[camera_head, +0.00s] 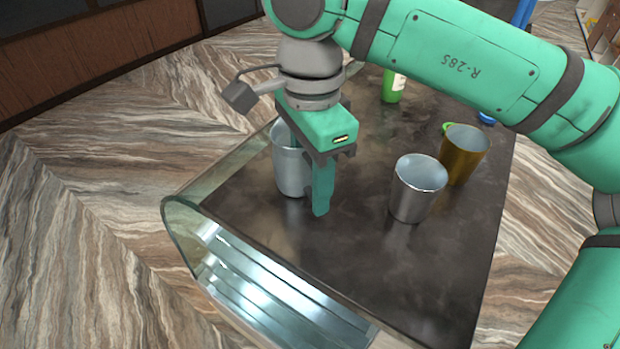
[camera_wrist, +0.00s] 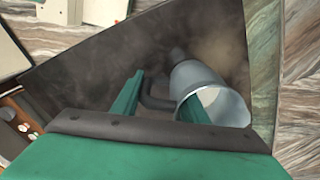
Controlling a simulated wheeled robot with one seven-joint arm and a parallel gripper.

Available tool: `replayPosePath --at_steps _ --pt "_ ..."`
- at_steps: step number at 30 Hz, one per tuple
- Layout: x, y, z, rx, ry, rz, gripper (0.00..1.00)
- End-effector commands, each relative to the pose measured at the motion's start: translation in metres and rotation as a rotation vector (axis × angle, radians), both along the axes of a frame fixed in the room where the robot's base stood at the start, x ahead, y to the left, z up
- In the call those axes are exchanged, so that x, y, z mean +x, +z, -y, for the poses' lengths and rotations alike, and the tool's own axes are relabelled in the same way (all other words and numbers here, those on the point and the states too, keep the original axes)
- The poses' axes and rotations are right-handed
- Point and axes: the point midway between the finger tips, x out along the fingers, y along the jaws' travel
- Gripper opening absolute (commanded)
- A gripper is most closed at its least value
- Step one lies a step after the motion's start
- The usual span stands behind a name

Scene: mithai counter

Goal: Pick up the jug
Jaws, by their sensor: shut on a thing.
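The jug (camera_head: 289,168) is a plain grey metal vessel with a side handle. In the head view it stands upright near the counter's left glass edge, partly hidden by my gripper. My gripper (camera_head: 308,190) points down at the jug's right side, with one green finger in plain sight and the other mostly hidden. In the wrist view the jug (camera_wrist: 187,78) shows its pale open mouth, and its dark handle (camera_wrist: 155,97) lies between the two fingers of my gripper (camera_wrist: 160,100). The gripper is shut on the jug on its handle side. I cannot tell whether the base touches the counter.
A silver steel tumbler (camera_head: 413,195) stands right of my gripper, with a brass-coloured tumbler (camera_head: 463,158) behind it. A green bottle (camera_head: 393,86) stands farther back. The dark counter top (camera_head: 370,265) is clear in front. Curved glass (camera_head: 185,225) borders its left and front.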

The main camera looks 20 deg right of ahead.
Motion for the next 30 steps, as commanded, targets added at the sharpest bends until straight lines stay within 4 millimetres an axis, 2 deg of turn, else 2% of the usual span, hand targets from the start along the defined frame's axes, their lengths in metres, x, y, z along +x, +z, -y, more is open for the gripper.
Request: replayPosePath --at_steps 13,30 --pt "0.000 0.031 0.001 0.000 -0.001 0.002 0.01" --pt "-0.027 0.083 0.037 0.000 -0.002 0.002 0.01"
